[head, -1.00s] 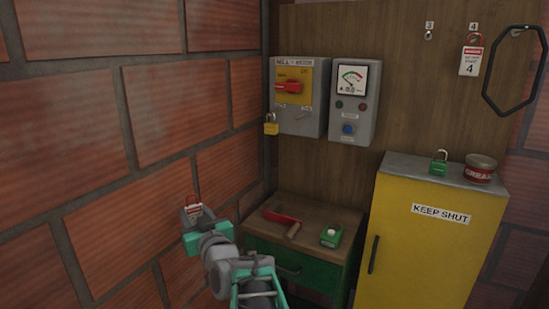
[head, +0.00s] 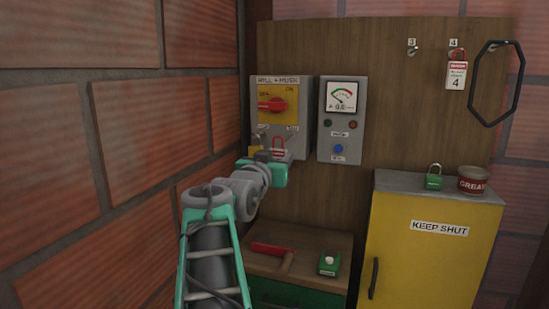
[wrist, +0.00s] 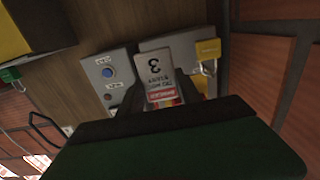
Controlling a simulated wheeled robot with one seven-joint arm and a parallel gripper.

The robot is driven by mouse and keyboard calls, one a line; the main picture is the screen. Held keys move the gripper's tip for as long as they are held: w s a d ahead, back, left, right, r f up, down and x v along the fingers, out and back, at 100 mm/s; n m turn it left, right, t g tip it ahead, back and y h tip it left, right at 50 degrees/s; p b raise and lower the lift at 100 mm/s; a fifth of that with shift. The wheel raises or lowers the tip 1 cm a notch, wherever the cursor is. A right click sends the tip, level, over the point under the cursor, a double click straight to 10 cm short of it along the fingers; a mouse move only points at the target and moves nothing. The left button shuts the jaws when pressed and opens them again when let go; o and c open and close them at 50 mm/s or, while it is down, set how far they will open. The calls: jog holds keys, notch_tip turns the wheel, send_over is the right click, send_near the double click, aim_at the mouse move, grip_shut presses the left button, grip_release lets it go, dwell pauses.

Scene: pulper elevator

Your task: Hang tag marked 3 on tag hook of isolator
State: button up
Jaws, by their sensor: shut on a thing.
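My gripper (head: 275,168) is shut on the tag marked 3, in front of the lower part of the isolator. The tag's red loop (head: 278,146) stands above the gripper. The isolator (head: 304,100) is a grey box with a yellow plate and a red handle (head: 272,104). A small labelled fitting (head: 292,128), perhaps the tag hook, is at its lower right, close to the loop. I cannot tell whether they touch.
A yellow padlock (wrist: 208,50) hangs at the isolator's edge, partly hidden in the head view. The meter box (head: 341,145) stands close on the right. Tag 4 (head: 456,76) hangs on the board; hook 3 (head: 412,50) is empty. Brick wall (head: 110,120) bounds the left.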

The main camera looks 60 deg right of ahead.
jog(key=w+d+f+p, duration=0.1)
jog(key=d+p, duration=0.1)
jog(key=d, duration=0.5)
jog(key=shift+d+f+p, duration=0.3)
jog(key=shift+d+f, duration=0.05)
jog(key=shift+w, duration=0.1)
dwell(0.7)
jog(key=o, duration=1.4)
